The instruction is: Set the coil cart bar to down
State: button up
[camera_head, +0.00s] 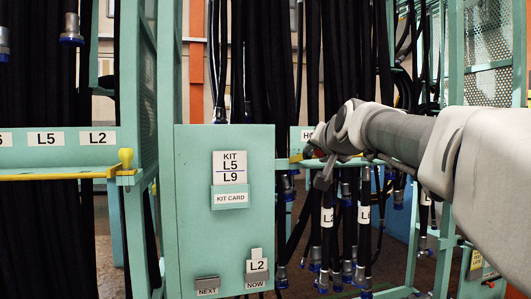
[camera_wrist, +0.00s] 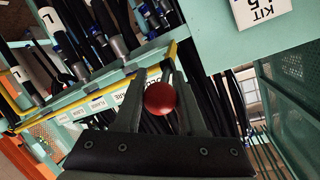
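A yellow bar (camera_wrist: 102,92) runs along a teal rail in the wrist view, ending near my gripper. A red ball knob (camera_wrist: 160,97) sits between my gripper's two fingers (camera_wrist: 159,80) and fills most of the gap. I cannot tell whether the fingers press on it. In the head view my gripper (camera_head: 317,160) is at the rail right of the kit panel, and its own links hide most of the knob. A short piece of yellow bar (camera_head: 296,158) shows there. Another yellow bar (camera_head: 60,176) lies level on the left rack, with a yellow end knob (camera_head: 125,157).
A teal kit panel (camera_head: 225,255) with a KIT L5 L9 card (camera_head: 230,167) stands just left of my gripper. Labelled black hoses (camera_head: 328,225) hang close behind and below it. A teal mesh frame (camera_head: 490,75) stands at the right.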

jog(key=o, duration=0.4)
jog(key=shift+s+r, duration=0.25)
jog(key=shift+s, duration=0.3)
jog(key=p+v, duration=0.2)
jog(key=v, duration=1.4)
jog(key=shift+s+d+f+p, duration=0.1)
jog(key=shift+p, duration=0.25)
jog(key=s+a+f+n+g, duration=0.1)
jog(key=s+f+n+g, duration=0.15)
jog(key=s+f, duration=0.6)
jog(key=s+a+f+n+g, duration=0.1)
jog(key=s+f+n+g, duration=0.2)
jog(key=f, duration=1.1)
jog(key=s+a+f+n+g, duration=0.1)
jog(key=s+f+g, duration=0.35)
jog(key=f, duration=0.65)
jog(key=shift+m+t, duration=0.25)
jog(key=shift+t, duration=0.05)
jog(key=r+p, duration=2.2)
jog(key=shift+s+r, duration=0.1)
jog(key=shift+s, duration=0.2)
